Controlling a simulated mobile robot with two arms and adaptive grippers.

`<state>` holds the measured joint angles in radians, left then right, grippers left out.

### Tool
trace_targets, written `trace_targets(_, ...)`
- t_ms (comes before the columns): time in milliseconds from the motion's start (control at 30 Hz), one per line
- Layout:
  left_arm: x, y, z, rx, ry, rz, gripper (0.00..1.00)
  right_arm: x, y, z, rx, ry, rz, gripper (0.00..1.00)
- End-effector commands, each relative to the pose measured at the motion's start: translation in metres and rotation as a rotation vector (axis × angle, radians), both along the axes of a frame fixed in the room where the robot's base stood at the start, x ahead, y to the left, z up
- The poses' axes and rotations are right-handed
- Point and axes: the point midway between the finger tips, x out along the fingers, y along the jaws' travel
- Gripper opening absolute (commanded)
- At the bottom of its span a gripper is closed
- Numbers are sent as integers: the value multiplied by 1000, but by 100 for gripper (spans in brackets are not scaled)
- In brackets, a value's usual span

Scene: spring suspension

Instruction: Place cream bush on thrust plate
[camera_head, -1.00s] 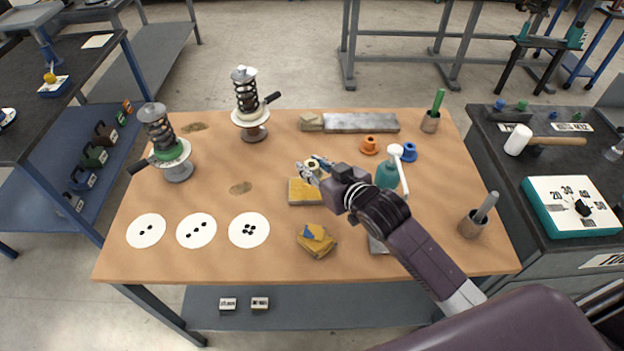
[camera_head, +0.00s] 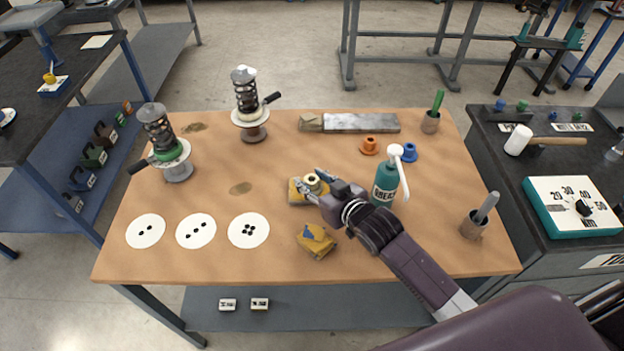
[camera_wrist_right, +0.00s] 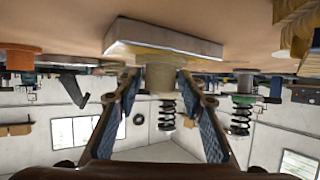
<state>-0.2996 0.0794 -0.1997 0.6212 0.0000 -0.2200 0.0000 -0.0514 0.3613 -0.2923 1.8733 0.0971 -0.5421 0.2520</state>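The cream bush (camera_head: 311,181) is a short ring standing between the fingers of my right gripper (camera_head: 311,183). In the right wrist view, which is upside down, the bush (camera_wrist_right: 160,78) meets the block's yellowish face (camera_wrist_right: 205,60). The two fingers (camera_wrist_right: 160,85) lie close along both sides of the bush and look shut on it. Whether the bush's full weight rests on the block cannot be told. My left gripper is not in view.
A green grease bottle (camera_head: 385,186) stands right of my right gripper, close to the arm. Two spring struts (camera_head: 250,105) (camera_head: 168,145) stand at left. Orange (camera_head: 369,146) and blue (camera_head: 410,152) bushes sit behind the bottle.

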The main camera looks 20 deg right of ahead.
Motion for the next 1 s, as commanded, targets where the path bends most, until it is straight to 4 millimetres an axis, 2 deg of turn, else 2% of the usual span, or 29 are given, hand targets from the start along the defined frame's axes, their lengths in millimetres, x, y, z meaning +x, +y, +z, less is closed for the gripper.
trace_targets(367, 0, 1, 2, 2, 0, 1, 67, 0, 0, 6, 0, -1, 0, 41)
trace_targets(433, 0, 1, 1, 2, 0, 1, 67, -6, -2, 6, 0, 0, 0, 41)
trace_targets(567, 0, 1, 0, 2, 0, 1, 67, -24, -6, 12, 0, 2, 1, 41)
trace_targets(833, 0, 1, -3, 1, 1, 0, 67, -73, -18, 32, -1, 3, 1, 41)
trace_targets(1000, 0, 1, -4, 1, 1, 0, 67, -94, -24, 42, 1, 1, 0, 41)
